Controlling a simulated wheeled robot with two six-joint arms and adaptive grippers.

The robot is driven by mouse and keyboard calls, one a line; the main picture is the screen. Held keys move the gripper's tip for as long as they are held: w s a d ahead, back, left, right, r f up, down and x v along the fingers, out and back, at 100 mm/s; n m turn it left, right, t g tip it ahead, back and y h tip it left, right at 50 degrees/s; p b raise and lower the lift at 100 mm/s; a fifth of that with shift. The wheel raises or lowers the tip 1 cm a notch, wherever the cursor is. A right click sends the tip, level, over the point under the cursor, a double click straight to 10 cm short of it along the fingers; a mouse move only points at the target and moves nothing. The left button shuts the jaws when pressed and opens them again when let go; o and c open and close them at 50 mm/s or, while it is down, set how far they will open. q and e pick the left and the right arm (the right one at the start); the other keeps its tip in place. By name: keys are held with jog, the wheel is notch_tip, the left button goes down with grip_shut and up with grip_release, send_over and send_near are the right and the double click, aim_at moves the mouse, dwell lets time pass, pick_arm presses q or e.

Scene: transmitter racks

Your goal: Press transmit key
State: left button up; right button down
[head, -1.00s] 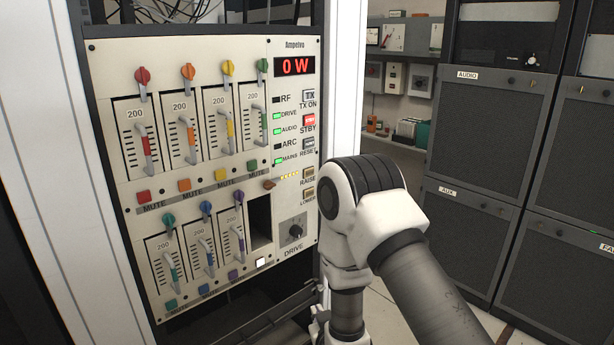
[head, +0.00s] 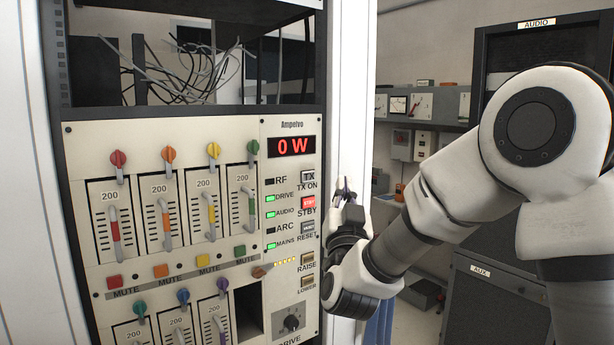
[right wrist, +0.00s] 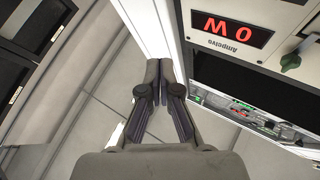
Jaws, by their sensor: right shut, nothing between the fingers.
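The transmit key is the dark TX button (head: 308,177) labelled TX ON, at the upper right of the cream Ampelvo panel (head: 190,128) in the head view. The red STBY button (head: 308,202) and the grey RESET button (head: 308,227) sit below it. The red display (head: 291,147) reads 0 W; it also shows upside down in the right wrist view (right wrist: 232,29). My right gripper (head: 346,182) is shut and empty, pointing up in front of the white rack post, just right of the TX button. It also shows in the right wrist view (right wrist: 158,68). My left gripper is out of view.
The white rack post (head: 350,90) stands right of the panel. Coloured levers and mute buttons fill the panel's left part. Loose cables (head: 190,70) hang in the open bay above. A dark AUDIO cabinet (head: 500,50) and a shelf with instruments stand behind at right.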

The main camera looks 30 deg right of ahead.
aim_at(308, 177)
jog(key=w, duration=0.3)
jog(key=w+p, duration=0.1)
jog(key=w, duration=0.2)
jog(key=w+p, duration=0.1)
jog(key=w, duration=0.2)
jog(key=shift+w+f, duration=0.1)
jog(key=shift+f, duration=0.15)
dwell(1.3)
jog(key=shift+w+f, duration=0.1)
jog(key=shift+w, duration=0.3)
